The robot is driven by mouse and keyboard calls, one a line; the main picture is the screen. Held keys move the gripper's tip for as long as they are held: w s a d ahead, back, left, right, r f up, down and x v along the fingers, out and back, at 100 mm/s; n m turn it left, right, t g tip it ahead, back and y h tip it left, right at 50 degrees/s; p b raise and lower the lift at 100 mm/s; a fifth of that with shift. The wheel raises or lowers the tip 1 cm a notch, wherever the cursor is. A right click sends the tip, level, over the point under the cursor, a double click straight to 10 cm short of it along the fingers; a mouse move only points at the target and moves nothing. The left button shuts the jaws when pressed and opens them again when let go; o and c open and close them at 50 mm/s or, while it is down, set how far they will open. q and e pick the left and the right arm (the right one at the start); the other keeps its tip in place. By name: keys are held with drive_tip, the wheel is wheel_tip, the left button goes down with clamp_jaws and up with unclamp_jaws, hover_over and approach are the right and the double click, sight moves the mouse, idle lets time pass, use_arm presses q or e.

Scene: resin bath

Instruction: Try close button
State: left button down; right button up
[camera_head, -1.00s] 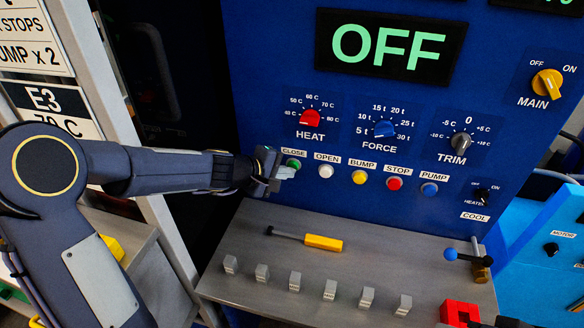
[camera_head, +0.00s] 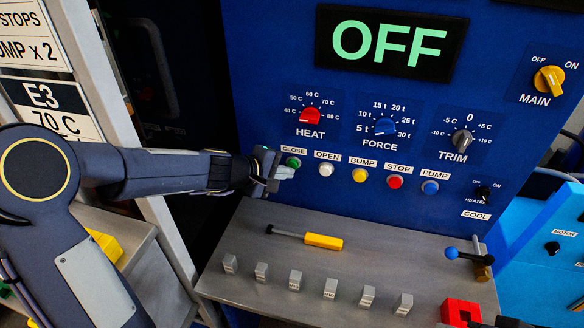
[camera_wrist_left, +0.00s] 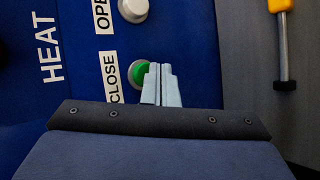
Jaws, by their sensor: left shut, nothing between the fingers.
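The green CLOSE button (camera_head: 293,162) is on the blue panel under its white CLOSE label, at the left end of the button row. My left gripper (camera_head: 284,173) is shut and empty, its fingertips just below the button in the head view. In the left wrist view the green button (camera_wrist_left: 140,72) shows partly behind the shut grey fingertips (camera_wrist_left: 158,68). Whether the tips touch it I cannot tell. The display (camera_head: 390,43) reads OFF.
White OPEN (camera_head: 326,170), yellow BUMP (camera_head: 360,175), red STOP (camera_head: 394,181) and blue PUMP (camera_head: 430,187) buttons sit to the right. Below, a grey shelf (camera_head: 250,215) holds a yellow-handled tool (camera_head: 323,241), several small grey blocks and a red block (camera_head: 459,312).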

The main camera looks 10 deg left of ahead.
use_arm(q)
drive_tip(key=shift+s, duration=0.3)
drive_tip(key=s+b, duration=0.2)
drive_tip(key=s, duration=0.3)
idle(0.4)
idle(0.5)
